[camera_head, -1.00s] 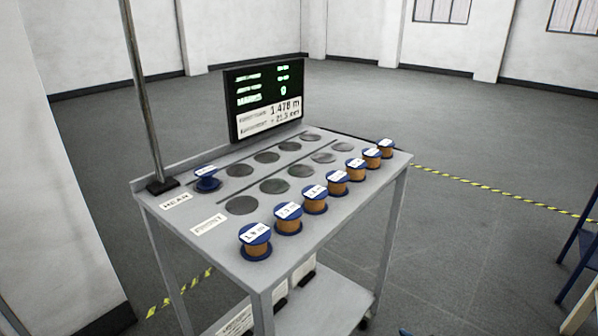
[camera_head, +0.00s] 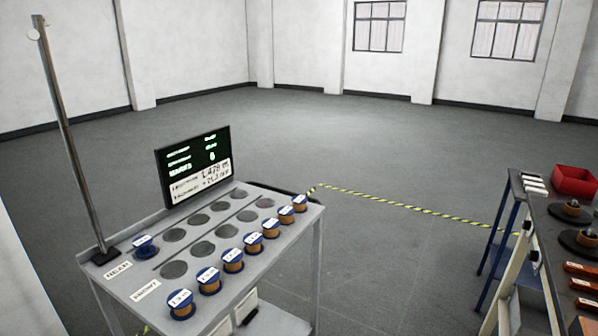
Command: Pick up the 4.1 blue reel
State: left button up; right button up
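Several blue reels wound with copper-coloured foil stand upright in a row along the near right edge of the grey cart top, from the front reel (camera_head: 181,304) to the far reel (camera_head: 300,203). Each has a white label on top; the labels are too small to read surely, so I cannot tell which is 4.1. Another blue reel (camera_head: 145,246) stands apart at the left, near the pole, and little or no copper shows on it. Neither of my grippers is in view.
The cart (camera_head: 222,299) has empty dark round spots, a screen (camera_head: 195,166) at its back and a pole (camera_head: 75,150) at its left corner. A workbench at the right holds a red bin (camera_head: 574,180) and orange-handled items (camera_head: 583,285). Grey floor lies between, with yellow-black tape (camera_head: 400,205).

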aim_at(286, 214)
jog(key=i+u, duration=0.1)
jog(key=u, duration=0.3)
jog(key=l+u, duration=0.1)
jog(key=u, duration=0.3)
jog(key=i+l+u, duration=0.1)
jog(key=u, duration=0.3)
jog(key=l+u, duration=0.15)
jog(key=u, duration=0.25)
jog(key=i+l+u, duration=0.1)
jog(key=l+u, duration=0.25)
jog(key=l, duration=0.15)
jog(key=l+u, duration=0.3)
jog(key=l, duration=0.2)
jog(key=l+u, duration=0.2)
jog(key=l, duration=0.9)
